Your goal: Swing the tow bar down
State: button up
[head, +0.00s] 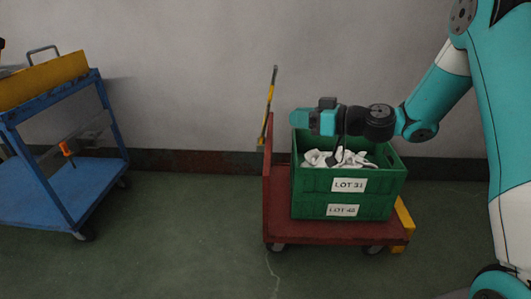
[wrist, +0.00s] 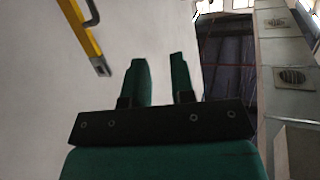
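The tow bar (head: 268,112) is a thin yellow bar with a dark upper end. It stands nearly upright, leaning slightly right, at the left end of a red cart (head: 282,232). In the wrist view the yellow bar (wrist: 82,32) shows at the upper left, ahead and to the left of the fingers. My gripper (head: 297,122) points left above the green crates, to the right of the bar and apart from it. In the wrist view my gripper (wrist: 158,78) has its two fingers apart with nothing between them.
Two stacked green crates (head: 308,182), labelled LOT, stand on the red cart with white socks (head: 345,158) in the upper one. A blue trolley (head: 55,192) with a yellow box (head: 45,82) stands at left. Green floor lies clear between them; a wall is behind.

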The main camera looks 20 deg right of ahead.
jog(key=w+d+f+m+t+h+b, duration=0.1)
jog(key=w+d+f+m+t+b, duration=0.2)
jog(key=d+f, duration=0.45)
jog(key=n+p, duration=0.1)
jog(key=p, duration=0.4)
send_near(265, 121)
jog(key=x, duration=0.9)
jog(key=shift+w+d+f, duration=0.15)
jog(key=shift+w+f, duration=0.05)
jog(key=shift+f, duration=0.1)
jog(key=shift+w+a+r, duration=0.1)
jog(key=shift+w+a, duration=0.25)
jog(key=shift+w, duration=0.15)
grip_shut()
